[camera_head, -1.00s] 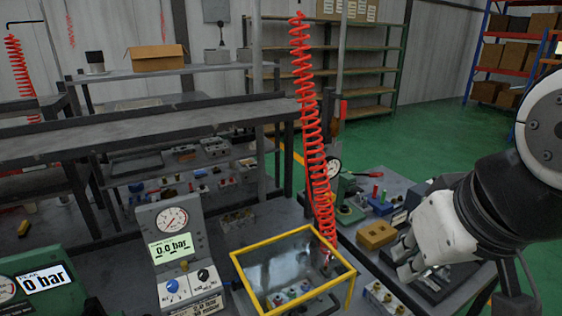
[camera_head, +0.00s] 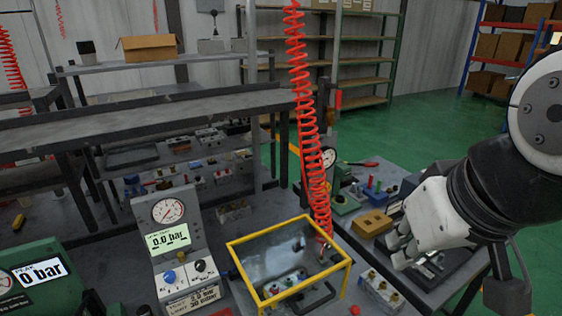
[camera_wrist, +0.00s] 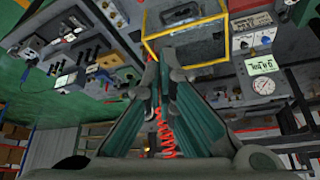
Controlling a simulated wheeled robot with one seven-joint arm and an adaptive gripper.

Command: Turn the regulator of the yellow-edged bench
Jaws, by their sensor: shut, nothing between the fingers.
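A grey gauge unit (camera_head: 170,240) with a dial and a 0.0 bar display stands on the bench. A blue knob (camera_head: 169,277) and a black knob (camera_head: 200,265) sit below its display; no label legibly marks either as the regulator. Right of it is a clear box with yellow edges (camera_head: 348,263), over several small fittings. In the wrist view the yellow edges (camera_wrist: 227,40) are beyond the fingertips and the gauge unit (camera_wrist: 262,75) is to the right. My gripper (camera_head: 400,256) is shut and empty, right of the yellow-edged box; its fingers (camera_wrist: 160,62) also show in the wrist view.
A red coiled hose (camera_head: 308,130) hangs down to the box. A side table with a yellow block (camera_head: 371,223) and several fittings lies by my gripper. A green unit with a 0 bar display (camera_head: 40,272) is at left. Green floor (camera_head: 430,130) is clear behind.

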